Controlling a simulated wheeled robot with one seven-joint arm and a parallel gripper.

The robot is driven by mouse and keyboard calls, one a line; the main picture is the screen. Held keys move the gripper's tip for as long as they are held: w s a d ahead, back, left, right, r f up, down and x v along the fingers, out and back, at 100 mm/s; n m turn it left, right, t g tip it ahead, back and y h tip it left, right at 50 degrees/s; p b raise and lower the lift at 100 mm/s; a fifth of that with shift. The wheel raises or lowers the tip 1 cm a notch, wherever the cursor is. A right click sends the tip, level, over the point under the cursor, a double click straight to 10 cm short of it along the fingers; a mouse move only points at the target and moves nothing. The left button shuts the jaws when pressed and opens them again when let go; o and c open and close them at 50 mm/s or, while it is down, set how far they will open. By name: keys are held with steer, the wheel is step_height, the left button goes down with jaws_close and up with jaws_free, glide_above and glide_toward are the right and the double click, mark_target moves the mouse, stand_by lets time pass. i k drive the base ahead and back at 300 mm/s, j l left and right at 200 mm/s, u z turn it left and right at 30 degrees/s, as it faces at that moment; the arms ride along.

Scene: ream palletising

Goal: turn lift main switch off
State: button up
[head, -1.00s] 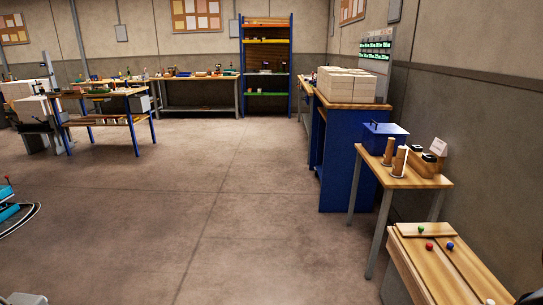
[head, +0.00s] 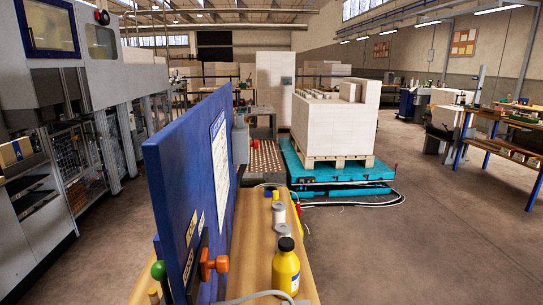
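A teal lift (head: 330,187) stands on the floor in the middle distance of the head view. It bears a wooden pallet (head: 335,161) with a large stack of white reams (head: 330,125). A grey box (head: 240,140) stands left of the lift, just past the blue panel, with a small red part (head: 254,144) beside it. I cannot tell whether this is the main switch or how it is set. My gripper is not in view.
A blue upright panel (head: 190,180) rises close in front. Beside it a wooden bench (head: 256,235) holds a yellow bottle (head: 286,268) and other items. Grey machines (head: 85,110) line the left. Open floor (head: 430,235) lies at the right, with cables near the lift.

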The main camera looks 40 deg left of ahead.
mark_target(255, 144)
steer(key=i+l+u, duration=0.2)
steer(key=u, duration=0.2)
steer(key=i+l+u, duration=0.15)
steer(key=l+u, duration=0.2)
steer(key=i+l+u, duration=0.15)
steer(key=l+u, duration=0.25)
steer(key=i+l+u, duration=0.1)
steer(key=l+u, duration=0.15)
steer(key=u, duration=0.15)
steer(key=l+u, duration=0.6)
steer(key=l, duration=0.4)
steer(key=k+l+u, duration=0.25)
steer(key=l, duration=0.4)
steer(key=i+l+z, duration=0.2)
steer(key=i, duration=0.5)
steer(key=i+z, duration=0.15)
steer(key=i, duration=0.55)
